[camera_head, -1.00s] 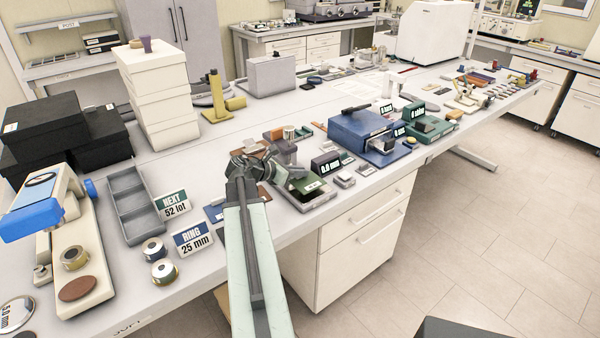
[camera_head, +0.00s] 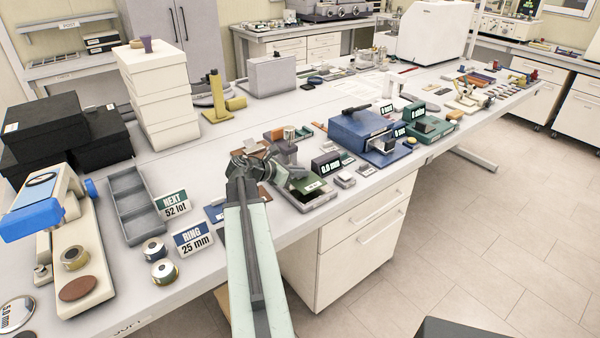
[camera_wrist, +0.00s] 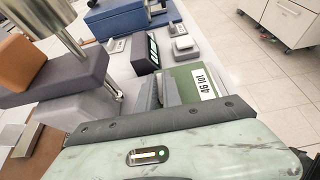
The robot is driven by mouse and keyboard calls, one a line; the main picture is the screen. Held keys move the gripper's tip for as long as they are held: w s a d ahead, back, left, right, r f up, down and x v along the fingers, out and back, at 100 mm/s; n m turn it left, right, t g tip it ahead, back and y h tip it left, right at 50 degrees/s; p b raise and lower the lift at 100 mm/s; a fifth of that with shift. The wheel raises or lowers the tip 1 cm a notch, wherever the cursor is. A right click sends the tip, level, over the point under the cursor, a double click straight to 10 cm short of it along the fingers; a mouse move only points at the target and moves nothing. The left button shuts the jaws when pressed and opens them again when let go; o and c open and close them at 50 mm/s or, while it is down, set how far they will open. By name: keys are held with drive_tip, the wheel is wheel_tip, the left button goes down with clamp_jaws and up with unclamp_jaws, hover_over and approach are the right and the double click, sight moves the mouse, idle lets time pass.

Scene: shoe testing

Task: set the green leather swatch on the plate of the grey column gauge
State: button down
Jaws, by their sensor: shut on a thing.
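The green leather swatch (camera_head: 304,185) is at the bench's front edge, over a pale grey tray. In the wrist view the swatch (camera_wrist: 180,82) shows beside a white "46 lot" label. My gripper (camera_head: 290,178) is shut on its near edge; in the wrist view the fingers (camera_wrist: 160,92) meet it, and their tips are partly hidden. The grey column gauge (camera_head: 285,152) stands just behind my gripper. In the wrist view its grey arm (camera_wrist: 75,75) and thin probe (camera_wrist: 117,94) are left of the fingers. Its plate is mostly hidden by my gripper.
A black "0.0 mm" display (camera_head: 326,164) stands right of the gauge, with small grey blocks (camera_head: 345,180) beside it. A blue instrument (camera_head: 362,130) is farther right. A "25 mm" card (camera_head: 193,239) and metal rings (camera_head: 164,271) stand to the left.

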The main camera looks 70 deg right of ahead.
drive_tip(key=shift+f+b, duration=1.1)
drive_tip(key=c, duration=1.4)
unclamp_jaws()
drive_tip(key=shift+c, duration=0.2)
drive_tip(key=p+v, duration=0.3)
drive_tip(key=v, duration=0.4)
drive_tip(key=shift+w+a+r+p, duration=0.1)
drive_tip(key=shift+a+r+p, duration=0.05)
drive_tip(key=shift+r+p, duration=0.15)
drive_tip(key=shift+w+a, duration=0.15)
drive_tip(key=shift+a, duration=0.05)
drive_tip(key=shift+f, duration=0.1)
